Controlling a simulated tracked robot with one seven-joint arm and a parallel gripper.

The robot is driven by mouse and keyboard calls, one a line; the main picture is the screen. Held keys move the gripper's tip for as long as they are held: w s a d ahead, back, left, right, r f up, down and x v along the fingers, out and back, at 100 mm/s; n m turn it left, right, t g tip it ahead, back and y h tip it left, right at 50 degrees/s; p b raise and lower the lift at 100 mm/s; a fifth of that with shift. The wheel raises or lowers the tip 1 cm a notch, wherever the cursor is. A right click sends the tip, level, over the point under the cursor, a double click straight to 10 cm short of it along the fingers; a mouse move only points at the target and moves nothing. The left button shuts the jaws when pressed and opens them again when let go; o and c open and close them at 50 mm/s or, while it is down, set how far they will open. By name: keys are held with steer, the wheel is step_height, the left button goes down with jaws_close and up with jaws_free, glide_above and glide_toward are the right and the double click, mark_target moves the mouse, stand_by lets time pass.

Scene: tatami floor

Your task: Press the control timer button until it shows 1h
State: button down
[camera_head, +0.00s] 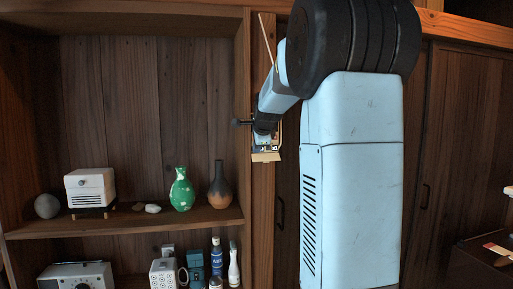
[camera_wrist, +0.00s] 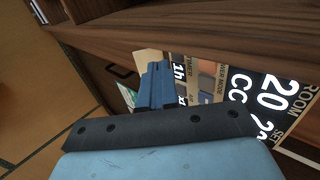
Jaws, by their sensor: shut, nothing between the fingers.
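The control panel (camera_wrist: 235,80) is a pale plate with dark displays and printed labels, seen tilted in the wrist view. One small display (camera_wrist: 179,70) reads 1h, and larger ones read 20 and letters starting with CO. My gripper (camera_wrist: 157,68) is shut and empty, with its blue fingertips right beside the 1h display at the panel's left part. The fingers hide part of the panel there, and I cannot tell if they touch it. In the head view, my gripper (camera_head: 265,132) is at the wooden post, and the panel's lower edge (camera_head: 266,157) shows below it.
A wooden shelf (camera_head: 130,225) at the left holds a white box-like device (camera_head: 90,187), a green vase (camera_head: 181,190) and a brown vase (camera_head: 220,185). Bottles and devices stand on the shelf below. Dark wooden doors (camera_head: 450,150) are at the right.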

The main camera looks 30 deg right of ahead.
steer(key=v, duration=1.1)
steer(key=shift+s+a+f, duration=0.25)
steer(key=shift+f, duration=0.15)
stand_by(0.9)
steer(key=s+a+f+n+g+y, duration=0.1)
steer(key=s+a+f+n, duration=0.5)
steer(key=s, duration=0.3)
steer(key=s+a+f+n+g, duration=0.1)
steer(key=s+a+f+n, duration=0.5)
steer(key=s+n, duration=0.2)
steer(key=s+a+f+n+g+y, duration=0.1)
steer(key=s+a+f+n, duration=0.5)
steer(key=s, duration=0.6)
steer(key=shift+s+a+f+n+y, duration=0.2)
steer(key=shift+s+a+n+y, duration=0.1)
steer(key=shift+n, duration=0.4)
steer(key=shift+w, duration=0.1)
